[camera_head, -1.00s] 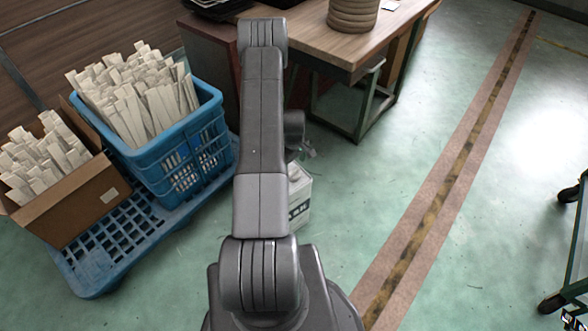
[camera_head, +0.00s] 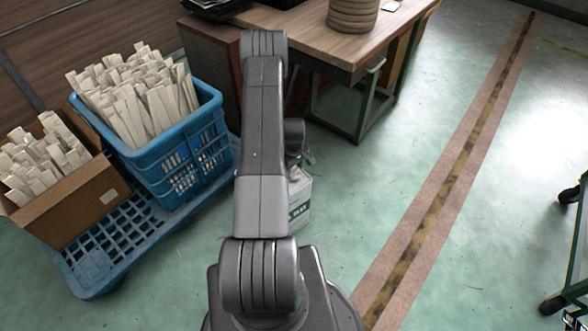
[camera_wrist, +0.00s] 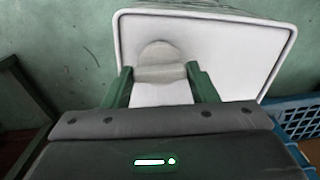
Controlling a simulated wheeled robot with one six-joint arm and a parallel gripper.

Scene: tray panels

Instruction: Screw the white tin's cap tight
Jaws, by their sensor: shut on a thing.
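The white tin (camera_wrist: 225,50) fills the top of the wrist view, its pale top face framed by a raised rim. Its round whitish cap (camera_wrist: 158,50) stands on that face, left of the middle. My gripper (camera_wrist: 159,74) has its two green fingers on either side of the cap and is shut on it. The near part of the tin is hidden behind my gripper. In the head view the tin (camera_head: 300,204) stands on the floor, mostly hidden by my arm. I cannot tell how tightly the cap sits.
A blue crate (camera_head: 165,145) and a cardboard box (camera_head: 78,208), both full of pale strips, stand on a blue pallet (camera_head: 92,268) at the left. A wooden-topped table (camera_head: 310,38) stands behind.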

